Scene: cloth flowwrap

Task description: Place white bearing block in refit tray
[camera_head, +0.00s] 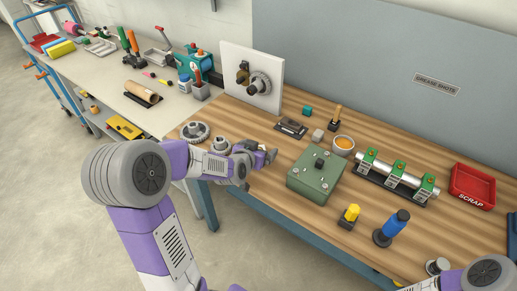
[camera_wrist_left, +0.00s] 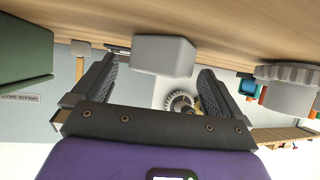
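A white block (camera_wrist_left: 163,55), which looks like the bearing block, sits on the wooden bench between my left fingers, with visible space on both sides. My left gripper (camera_wrist_left: 158,80) is open around or just short of it; the exact depth is unclear. In the head view my left gripper (camera_head: 268,156) is low over the bench's front left part, left of the green box, and largely hides the block. A small dark tray (camera_head: 291,128) lies behind the gripper; I cannot tell whether it is the refit tray. My right gripper is out of view.
The green box (camera_head: 317,176) stands right of my left gripper and also shows in the left wrist view (camera_wrist_left: 25,40). A grey gear (camera_head: 195,131) is on the left. A beige cube (camera_head: 318,135), orange-filled bowl (camera_head: 343,145) and red scrap bin (camera_head: 472,186) stand farther right.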

